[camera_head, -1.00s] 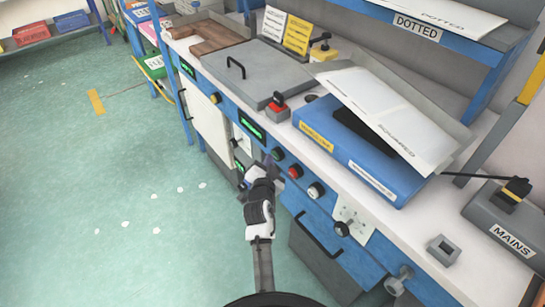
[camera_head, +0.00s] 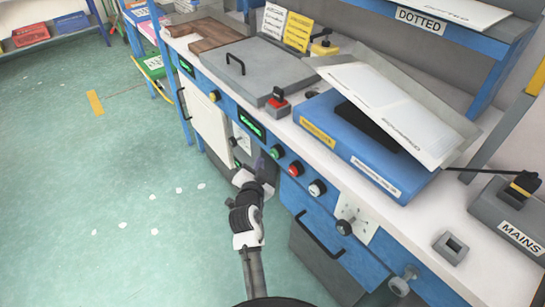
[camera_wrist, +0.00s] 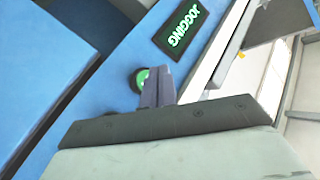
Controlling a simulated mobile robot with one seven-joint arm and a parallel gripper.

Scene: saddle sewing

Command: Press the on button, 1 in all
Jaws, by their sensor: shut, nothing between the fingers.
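A round green button (camera_head: 276,152), which I take to be the on button, sits on the blue front panel of the bench, left of a red button (camera_head: 295,169). My gripper (camera_head: 261,164) is just left of and below the green button in the head view, its fingers shut and empty. In the wrist view the shut fingers (camera_wrist: 161,84) overlap the right side of the green button (camera_wrist: 141,79). Whether they touch it I cannot tell. A display (camera_wrist: 181,27) above it reads JOGGING in green.
A drawer handle (camera_head: 320,236) sticks out below. A red switch on a grey box (camera_head: 278,103) stands on the bench top. The floor at left is open.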

